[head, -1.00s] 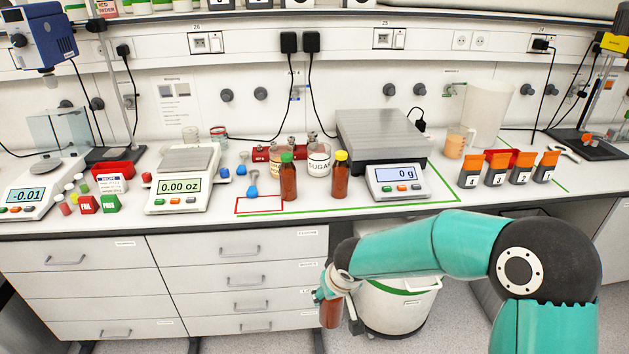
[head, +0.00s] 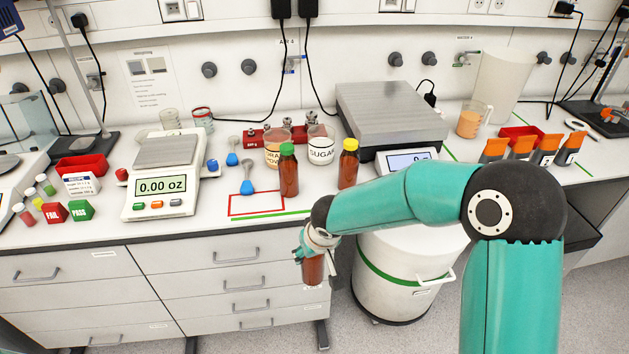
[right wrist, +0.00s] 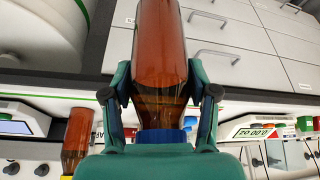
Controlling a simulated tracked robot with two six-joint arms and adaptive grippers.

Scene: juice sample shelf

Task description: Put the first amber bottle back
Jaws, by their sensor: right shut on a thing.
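My right gripper (head: 313,254) is shut on an amber bottle (head: 313,272) and holds it in front of the drawers, below the bench's front edge. In the right wrist view the held bottle (right wrist: 160,60) shows a blue cap (right wrist: 162,136) between the fingers (right wrist: 160,98). A green-capped amber bottle (head: 289,177) and a yellow-capped amber bottle (head: 348,168) stand upright on the bench. A red outlined rectangle (head: 257,215) on the bench, left of the green-capped bottle, is empty inside. My left gripper is not in view.
A small scale (head: 160,187) stands left of the red rectangle. Sugar and orange powder beakers (head: 321,150) stand behind the bottles. A large scale (head: 390,115) is at right, partly hidden by my arm. A white bin (head: 400,275) stands on the floor beneath.

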